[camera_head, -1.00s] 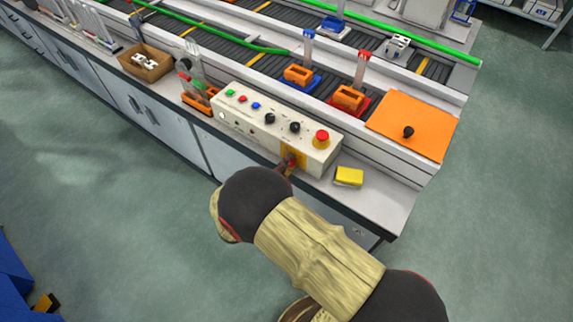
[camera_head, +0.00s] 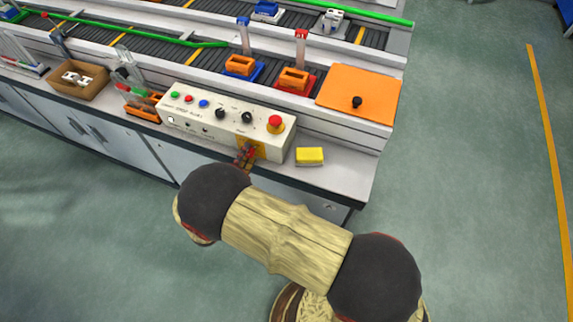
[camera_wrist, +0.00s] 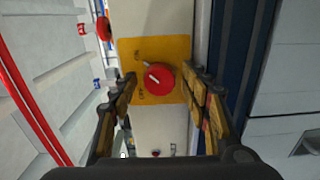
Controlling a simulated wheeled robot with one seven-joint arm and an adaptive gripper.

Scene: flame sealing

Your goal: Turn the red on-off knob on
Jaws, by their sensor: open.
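The red knob (camera_wrist: 160,82) sits on a yellow plate (camera_wrist: 174,48) in the wrist view. A white mark on the knob points to the upper left, and faint ON and OFF lettering lies on the plate's left side. My gripper (camera_wrist: 160,76) is open, with one finger on each side of the knob; I cannot tell whether either touches it. In the head view my gripper (camera_head: 244,157) is at the yellow plate on the front of the control box (camera_head: 192,123), and the knob is mostly hidden there.
A red emergency button (camera_head: 275,123) and several small buttons and black knobs top the box. A yellow block (camera_head: 310,156) lies to its right. An orange board (camera_head: 358,92) with a black handle and two orange holders stand behind.

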